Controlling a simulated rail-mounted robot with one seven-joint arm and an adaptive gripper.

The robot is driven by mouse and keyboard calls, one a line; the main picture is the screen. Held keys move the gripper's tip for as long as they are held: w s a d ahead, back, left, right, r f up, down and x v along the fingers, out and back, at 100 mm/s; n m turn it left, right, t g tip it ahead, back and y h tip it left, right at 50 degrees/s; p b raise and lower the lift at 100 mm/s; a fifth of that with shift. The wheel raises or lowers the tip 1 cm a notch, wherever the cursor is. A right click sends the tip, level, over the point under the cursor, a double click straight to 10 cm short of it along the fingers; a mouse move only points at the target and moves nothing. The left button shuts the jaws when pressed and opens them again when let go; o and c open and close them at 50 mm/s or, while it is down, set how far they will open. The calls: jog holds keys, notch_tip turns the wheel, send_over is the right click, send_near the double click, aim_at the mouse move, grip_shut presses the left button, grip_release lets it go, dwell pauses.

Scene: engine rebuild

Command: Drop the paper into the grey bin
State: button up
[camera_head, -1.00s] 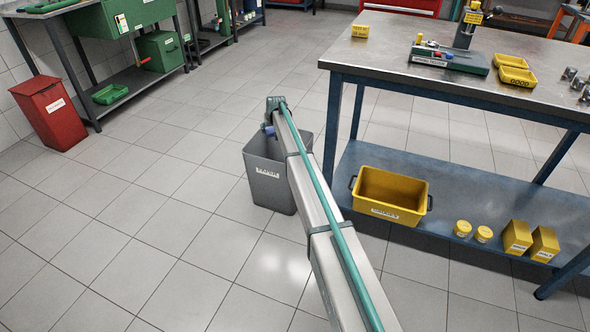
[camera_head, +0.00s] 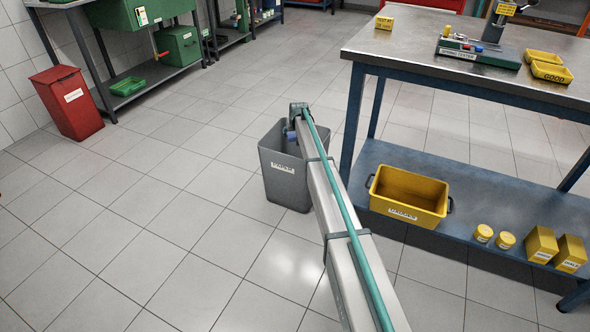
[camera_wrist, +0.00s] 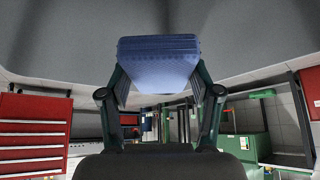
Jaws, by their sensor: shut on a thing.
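The grey bin (camera_head: 283,188) stands on the tiled floor left of the blue workbench, with a white label that seems to read PAPER. My gripper (camera_head: 290,134) is at the bin's open top in the head view; my arm hides part of the bin's right side. In the wrist view my gripper (camera_wrist: 158,84) is shut on a blue, ridged, folded-looking piece (camera_wrist: 158,52), which I take to be the paper. A small bit of blue also shows at the gripper in the head view. The exact height above the rim is hard to tell.
A yellow labelled crate (camera_head: 411,214) sits on the workbench's lower shelf (camera_head: 475,200), right of my arm. A red bin (camera_head: 66,116) stands at the far left near a green bench (camera_head: 150,12). The floor left of the grey bin is clear.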

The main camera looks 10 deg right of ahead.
jog(key=o, duration=1.3)
jog(key=v, duration=1.2)
